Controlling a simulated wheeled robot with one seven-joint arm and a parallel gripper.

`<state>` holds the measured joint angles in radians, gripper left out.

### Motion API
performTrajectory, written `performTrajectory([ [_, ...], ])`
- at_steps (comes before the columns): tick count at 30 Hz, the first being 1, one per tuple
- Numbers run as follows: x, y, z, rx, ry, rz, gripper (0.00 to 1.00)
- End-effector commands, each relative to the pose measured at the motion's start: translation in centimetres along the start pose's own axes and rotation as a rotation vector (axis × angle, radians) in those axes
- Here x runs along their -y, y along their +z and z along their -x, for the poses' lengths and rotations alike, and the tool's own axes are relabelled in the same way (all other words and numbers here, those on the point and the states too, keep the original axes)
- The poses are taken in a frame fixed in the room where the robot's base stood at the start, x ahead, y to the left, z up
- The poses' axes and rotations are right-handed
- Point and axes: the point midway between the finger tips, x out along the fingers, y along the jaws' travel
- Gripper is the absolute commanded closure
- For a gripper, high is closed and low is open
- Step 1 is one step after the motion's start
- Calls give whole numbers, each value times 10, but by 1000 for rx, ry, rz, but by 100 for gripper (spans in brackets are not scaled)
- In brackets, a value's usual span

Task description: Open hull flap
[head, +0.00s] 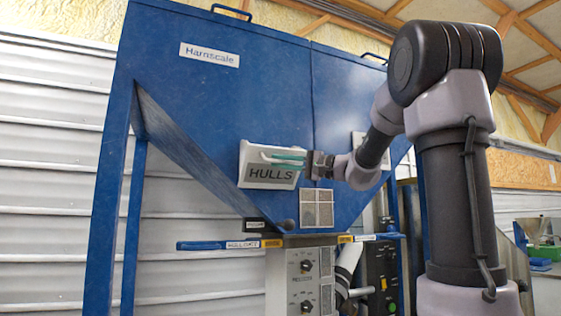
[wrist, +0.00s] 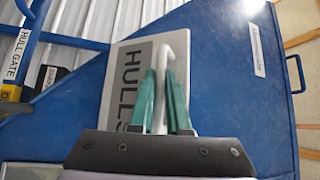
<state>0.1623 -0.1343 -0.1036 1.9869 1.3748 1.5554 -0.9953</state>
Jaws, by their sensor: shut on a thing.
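The hull flap (head: 268,178) is a pale panel lettered HULLS on the sloping front of the blue hopper. It also shows in the wrist view (wrist: 116,80), where its lettering runs sideways. A white bar handle (wrist: 170,46) stands out from it. My gripper (head: 284,158) is at the upper part of the flap. In the wrist view its teal fingers (wrist: 162,88) lie on either side of the handle and are shut on it. The flap looks close to the hopper face; I cannot tell whether it stands slightly ajar. Part of it is hidden by the fingers and gripper body.
The blue hopper (head: 220,95) fills the middle. Below the flap are a vented plate (head: 316,208), a blue HULL GATE lever (head: 218,245) and a control box with knobs (head: 302,280). Another pale panel (head: 358,143) is partly behind my arm. A corrugated wall (head: 45,160) stands left.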

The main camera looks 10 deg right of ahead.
Motion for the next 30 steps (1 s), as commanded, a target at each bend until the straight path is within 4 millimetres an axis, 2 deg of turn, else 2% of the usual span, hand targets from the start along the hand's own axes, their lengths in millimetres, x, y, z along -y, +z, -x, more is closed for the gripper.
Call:
performTrajectory([
  [7, 0, 0, 0, 0, 0, -1, 100],
  [9, 0, 0, 0, 0, 0, -1, 66],
  [10, 0, 0, 0, 0, 0, -1, 55],
  [22, 0, 0, 4, -1, 0, 0, 55],
  [26, 0, -1, 20, -3, 0, 1, 55],
  [30, 0, -1, 49, -4, 0, -1, 55],
])
